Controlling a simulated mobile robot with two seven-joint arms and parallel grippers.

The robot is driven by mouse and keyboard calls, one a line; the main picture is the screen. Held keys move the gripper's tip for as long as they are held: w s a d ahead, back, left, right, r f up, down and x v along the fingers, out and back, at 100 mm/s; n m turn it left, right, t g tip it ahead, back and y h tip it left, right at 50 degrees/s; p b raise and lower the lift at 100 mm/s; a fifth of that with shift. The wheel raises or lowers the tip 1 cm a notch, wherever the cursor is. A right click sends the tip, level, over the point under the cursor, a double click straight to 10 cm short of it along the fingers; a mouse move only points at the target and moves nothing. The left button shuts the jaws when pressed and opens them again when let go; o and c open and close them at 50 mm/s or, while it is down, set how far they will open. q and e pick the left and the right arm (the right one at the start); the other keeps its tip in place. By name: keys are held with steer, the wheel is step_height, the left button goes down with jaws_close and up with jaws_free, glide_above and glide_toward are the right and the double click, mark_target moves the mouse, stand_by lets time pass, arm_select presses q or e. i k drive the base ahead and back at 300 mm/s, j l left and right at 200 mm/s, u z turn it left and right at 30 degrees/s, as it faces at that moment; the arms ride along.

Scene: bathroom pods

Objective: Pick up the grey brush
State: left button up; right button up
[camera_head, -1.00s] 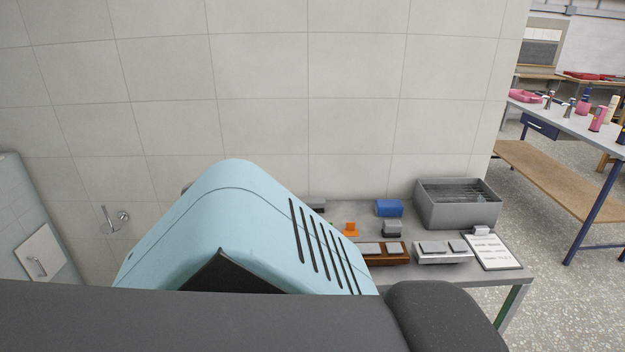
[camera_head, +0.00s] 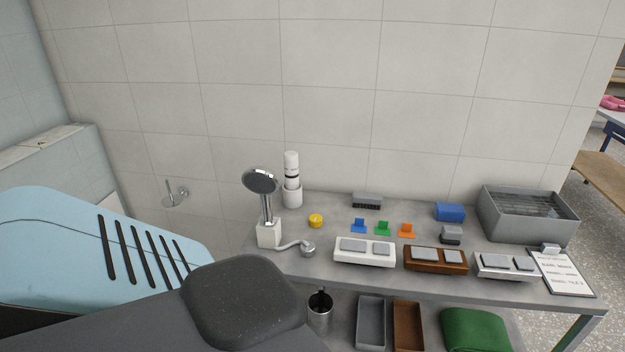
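A small grey block with a dark, bristle-like underside (camera_head: 367,201) lies at the back of the grey table (camera_head: 400,274), close to the tiled wall; it looks like the grey brush. A second small grey piece with a dark lower part (camera_head: 451,235) sits further right, in front of a blue block (camera_head: 450,212); I cannot tell for sure what it is. Neither of my grippers is in view.
A shower head on a stand (camera_head: 262,200), white bottle (camera_head: 292,182) and yellow disc (camera_head: 316,221) stand left. A grey bin (camera_head: 527,216) stands right. Trays (camera_head: 371,320) are below.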

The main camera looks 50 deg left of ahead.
mark_target(361, 198)
steer(key=u, duration=1.3)
